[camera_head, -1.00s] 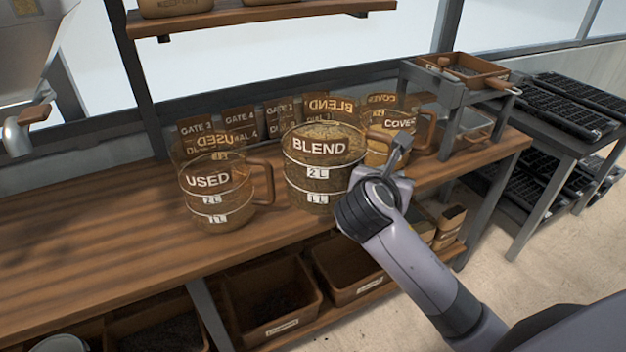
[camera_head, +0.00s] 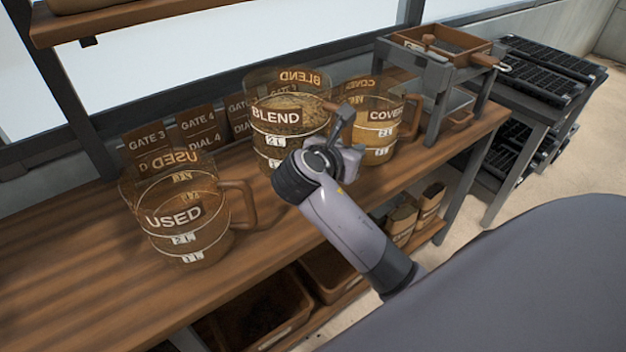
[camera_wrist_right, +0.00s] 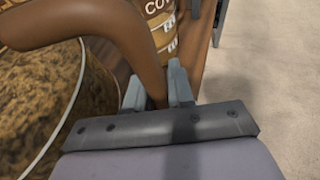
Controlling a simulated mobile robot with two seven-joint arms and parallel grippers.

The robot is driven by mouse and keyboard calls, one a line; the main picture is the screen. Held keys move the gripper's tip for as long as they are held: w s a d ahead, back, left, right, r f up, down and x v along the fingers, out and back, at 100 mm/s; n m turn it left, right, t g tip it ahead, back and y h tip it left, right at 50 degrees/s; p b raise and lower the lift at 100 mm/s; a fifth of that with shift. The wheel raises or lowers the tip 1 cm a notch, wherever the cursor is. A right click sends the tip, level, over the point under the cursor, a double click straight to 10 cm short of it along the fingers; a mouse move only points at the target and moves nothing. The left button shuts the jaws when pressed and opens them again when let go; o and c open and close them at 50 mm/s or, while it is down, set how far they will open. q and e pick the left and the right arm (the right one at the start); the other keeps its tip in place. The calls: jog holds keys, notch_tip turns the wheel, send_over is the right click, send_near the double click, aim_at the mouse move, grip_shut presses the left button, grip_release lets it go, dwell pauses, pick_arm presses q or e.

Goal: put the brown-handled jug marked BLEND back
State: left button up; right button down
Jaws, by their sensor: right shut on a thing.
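The BLEND jug (camera_head: 279,132), clear with a brown handle and filled with brown mix, stands upright at the bench between the USED jug and the COVER jug; I cannot tell if its base touches the wood. My right gripper (camera_head: 341,132) is shut on its handle. In the right wrist view the brown handle (camera_wrist_right: 95,22) runs down between the two fingers (camera_wrist_right: 158,92), with the jug's filled body (camera_wrist_right: 38,98) at left. The lower part of the jug is partly hidden by my right wrist. My left gripper is not in view.
The USED jug (camera_head: 178,222), which looks empty, stands at left. The COVER jug (camera_head: 376,112) stands close on the right. GATE and DIAL cards (camera_head: 147,140) stand behind. A grey stand (camera_head: 433,85) holds a wooden tray at the right end. The front left bench (camera_head: 75,265) is clear.

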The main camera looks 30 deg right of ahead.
jog(key=shift+f+b, duration=0.65)
jog(key=shift+f, duration=3.5)
jog(key=c, duration=1)
grip_release()
jog(key=shift+s+f, duration=0.1)
jog(key=shift+f, duration=0.15)
jog(key=shift+a+r, duration=0.1)
jog(key=shift+r, duration=0.1)
jog(key=p+v, duration=0.1)
jog(key=v, duration=1)
jog(key=shift+s+a+r, duration=0.1)
jog(key=shift+s+a, duration=0.2)
